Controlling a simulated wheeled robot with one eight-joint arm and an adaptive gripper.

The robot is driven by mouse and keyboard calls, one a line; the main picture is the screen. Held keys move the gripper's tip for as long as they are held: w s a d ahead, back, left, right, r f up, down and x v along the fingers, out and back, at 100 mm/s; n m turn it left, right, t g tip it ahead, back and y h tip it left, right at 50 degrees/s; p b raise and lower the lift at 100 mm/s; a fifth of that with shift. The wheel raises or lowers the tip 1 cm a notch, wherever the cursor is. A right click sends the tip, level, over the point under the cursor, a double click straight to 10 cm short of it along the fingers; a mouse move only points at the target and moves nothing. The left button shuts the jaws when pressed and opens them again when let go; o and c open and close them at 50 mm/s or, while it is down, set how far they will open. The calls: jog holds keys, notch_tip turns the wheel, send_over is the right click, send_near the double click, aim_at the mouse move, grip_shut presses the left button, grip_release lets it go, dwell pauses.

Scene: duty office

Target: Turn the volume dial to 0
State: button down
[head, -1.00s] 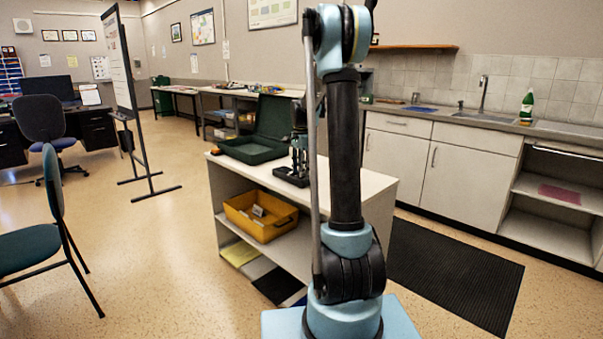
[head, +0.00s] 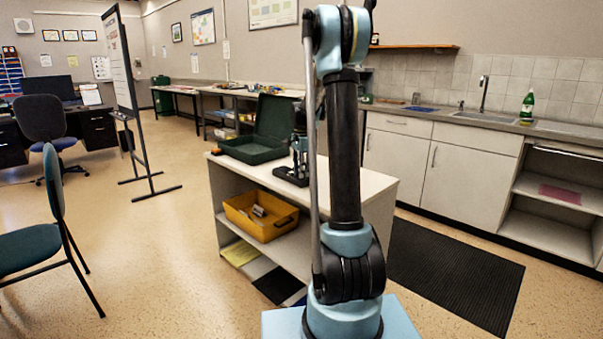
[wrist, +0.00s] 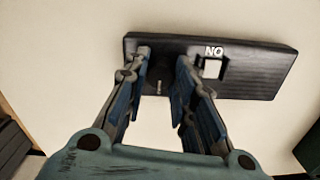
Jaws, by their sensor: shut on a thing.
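The black device (wrist: 250,80) is a flat, dark, ribbed box lying on the white top of the low cabinet. It also shows in the head view (head: 291,176), partly hidden by my arm. Its face carries a pale square beside letters that read upside down as "ON". My gripper (wrist: 161,62) points down at the device's left part in the wrist view, its two blue-grey fingers on either side of the dark volume dial (wrist: 160,74). The gripper is shut on the dial. The dial's marks are mostly hidden or too dark to read.
An open green case (head: 262,140) stands beside the device on the cabinet top (head: 360,180). A yellow bin (head: 262,214) sits on the shelf below. A chair (head: 45,225) stands at left; a sink counter (head: 430,115) runs behind at right.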

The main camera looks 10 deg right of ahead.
jog(key=shift+n, duration=0.6)
jog(key=n, duration=0.8)
jog(key=shift+n, duration=0.3)
jog(key=n, duration=0.5)
jog(key=shift+n, duration=2.5)
jog(key=c, duration=1.6)
grip_release()
